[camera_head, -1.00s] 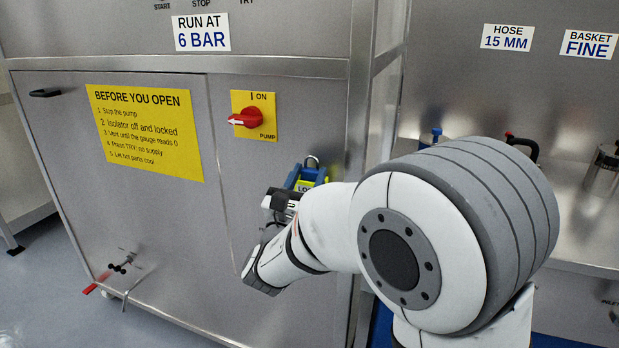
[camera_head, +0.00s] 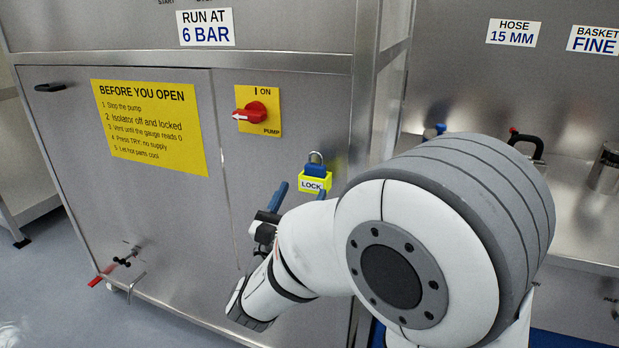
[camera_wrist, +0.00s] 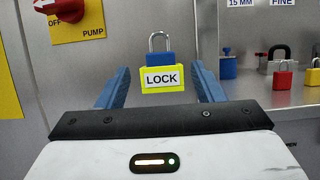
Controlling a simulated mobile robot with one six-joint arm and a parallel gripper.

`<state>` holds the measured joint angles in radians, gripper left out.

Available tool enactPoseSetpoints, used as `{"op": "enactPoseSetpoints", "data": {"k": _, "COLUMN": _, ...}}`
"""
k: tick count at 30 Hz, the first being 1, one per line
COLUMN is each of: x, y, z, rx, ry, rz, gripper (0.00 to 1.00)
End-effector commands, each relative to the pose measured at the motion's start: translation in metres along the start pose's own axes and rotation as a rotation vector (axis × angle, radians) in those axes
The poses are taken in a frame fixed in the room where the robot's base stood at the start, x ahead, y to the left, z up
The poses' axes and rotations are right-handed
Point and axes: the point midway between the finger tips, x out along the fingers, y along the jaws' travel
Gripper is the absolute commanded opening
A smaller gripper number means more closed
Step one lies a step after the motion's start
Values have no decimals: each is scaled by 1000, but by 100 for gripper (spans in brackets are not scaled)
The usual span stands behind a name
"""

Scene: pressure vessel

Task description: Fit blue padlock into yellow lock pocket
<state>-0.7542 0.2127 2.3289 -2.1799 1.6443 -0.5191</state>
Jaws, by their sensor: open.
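The blue padlock (camera_head: 315,166) sits upright in the yellow lock pocket (camera_head: 312,184) on the steel cabinet front, with its silver shackle up. In the wrist view the padlock (camera_wrist: 160,58) shows above the pocket's rim, and the pocket (camera_wrist: 161,80) bears a LOCK label. The padlock's lower part is hidden inside the pocket. My gripper (camera_head: 300,192) is open, and its blue fingers stand apart to the left and right below the padlock. In the wrist view my gripper (camera_wrist: 160,84) has nothing between its fingers that it touches; the pocket shows beyond and between them.
A red isolator switch (camera_head: 250,117) on a yellow PUMP plate is above left of the pocket. The cabinet face around the pocket is mostly clear.

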Motion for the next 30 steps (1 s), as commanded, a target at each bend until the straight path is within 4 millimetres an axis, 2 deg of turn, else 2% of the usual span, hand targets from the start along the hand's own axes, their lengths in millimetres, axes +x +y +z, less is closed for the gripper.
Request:
{"op": "enactPoseSetpoints", "data": {"k": 3, "x": -24, "y": 1, "z": 0, "rx": -1, "ry": 0, "rz": 6, "gripper": 61}}
{"op": "enactPoseSetpoints", "data": {"k": 7, "x": -41, "y": 1, "z": 0, "rx": 0, "ry": 1, "rz": 3, "gripper": 61}}
{"op": "enactPoseSetpoints", "data": {"k": 12, "x": -50, "y": 0, "z": 0, "rx": -1, "ry": -1, "rz": 0, "gripper": 61}}
{"op": "enactPoseSetpoints", "data": {"k": 17, "x": -46, "y": -9, "z": -2, "rx": 2, "ry": 16, "rz": -30, "gripper": 61}}
{"op": "enactPoseSetpoints", "data": {"k": 20, "x": -34, "y": -43, "z": -12, "rx": 20, "ry": 82, "rz": -148, "gripper": 61}}
{"op": "enactPoseSetpoints", "data": {"k": 23, "x": -24, "y": -105, "z": -30, "rx": 72, "ry": 204, "rz": -374, "gripper": 61}}
{"op": "enactPoseSetpoints", "data": {"k": 24, "x": -24, "y": -134, "z": -39, "rx": 110, "ry": 259, "rz": -485, "gripper": 61}}
{"op": "enactPoseSetpoints", "data": {"k": 27, "x": -41, "y": -201, "z": -59, "rx": 237, "ry": 389, "rz": -781, "gripper": 61}}
{"op": "enactPoseSetpoints", "data": {"k": 30, "x": -73, "y": -250, "z": -76, "rx": 404, "ry": 491, "rz": -1076, "gripper": 61}}
